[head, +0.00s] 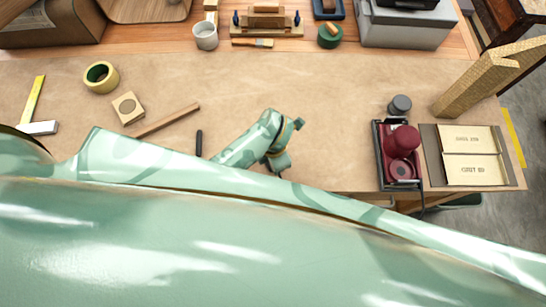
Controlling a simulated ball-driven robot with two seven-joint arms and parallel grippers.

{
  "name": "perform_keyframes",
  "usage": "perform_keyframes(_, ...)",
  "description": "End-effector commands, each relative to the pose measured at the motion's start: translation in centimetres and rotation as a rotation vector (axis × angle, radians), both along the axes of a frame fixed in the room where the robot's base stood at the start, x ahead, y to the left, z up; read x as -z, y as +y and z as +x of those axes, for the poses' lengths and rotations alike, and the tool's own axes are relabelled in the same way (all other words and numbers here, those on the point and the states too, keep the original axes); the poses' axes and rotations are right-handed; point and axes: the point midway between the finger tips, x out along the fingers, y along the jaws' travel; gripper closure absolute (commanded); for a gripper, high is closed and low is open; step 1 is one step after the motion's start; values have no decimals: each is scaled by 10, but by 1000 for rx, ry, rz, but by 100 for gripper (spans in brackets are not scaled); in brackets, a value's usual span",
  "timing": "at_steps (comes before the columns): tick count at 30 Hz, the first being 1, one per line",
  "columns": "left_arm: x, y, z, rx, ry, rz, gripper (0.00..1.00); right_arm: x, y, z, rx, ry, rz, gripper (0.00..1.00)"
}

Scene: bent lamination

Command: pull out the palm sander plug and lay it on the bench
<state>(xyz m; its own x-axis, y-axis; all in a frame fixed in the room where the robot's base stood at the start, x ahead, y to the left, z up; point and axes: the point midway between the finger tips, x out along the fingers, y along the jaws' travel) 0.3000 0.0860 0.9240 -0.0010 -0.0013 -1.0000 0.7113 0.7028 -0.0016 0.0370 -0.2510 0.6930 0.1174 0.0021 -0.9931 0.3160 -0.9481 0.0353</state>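The dark red palm sander (403,139) sits in a black-rimmed tray (379,155) near the bench's front edge at the right. A dark cord (422,205) hangs by the tray's front corner and over the edge. I cannot make out the plug or its socket; my own green body covers the area below the edge. One gripper of mine (287,141) is over the middle of the bench, well left of the sander and apart from it. It looks like my left one; its finger opening cannot be made out. My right gripper is not in view.
The bench (330,90) is clear between gripper and tray. A dark grey round object (400,104) stands behind the tray. A wooden stick (165,121) and tape roll (101,77) lie left.

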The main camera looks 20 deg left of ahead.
Motion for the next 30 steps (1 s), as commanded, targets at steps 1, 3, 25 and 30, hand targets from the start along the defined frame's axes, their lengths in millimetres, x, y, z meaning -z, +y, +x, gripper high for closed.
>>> perform_keyframes(1, 0, 0, 0, 0, 0, 0, 100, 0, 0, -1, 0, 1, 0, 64)
perform_keyframes(3, 0, 0, 0, 0, 0, 0, 100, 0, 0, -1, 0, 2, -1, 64)
perform_keyframes(25, 4, 0, 0, 0, -1, 1, 53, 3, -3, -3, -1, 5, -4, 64)
perform_keyframes(30, 4, 0, 0, 0, 0, 0, 39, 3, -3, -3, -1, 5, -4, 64)
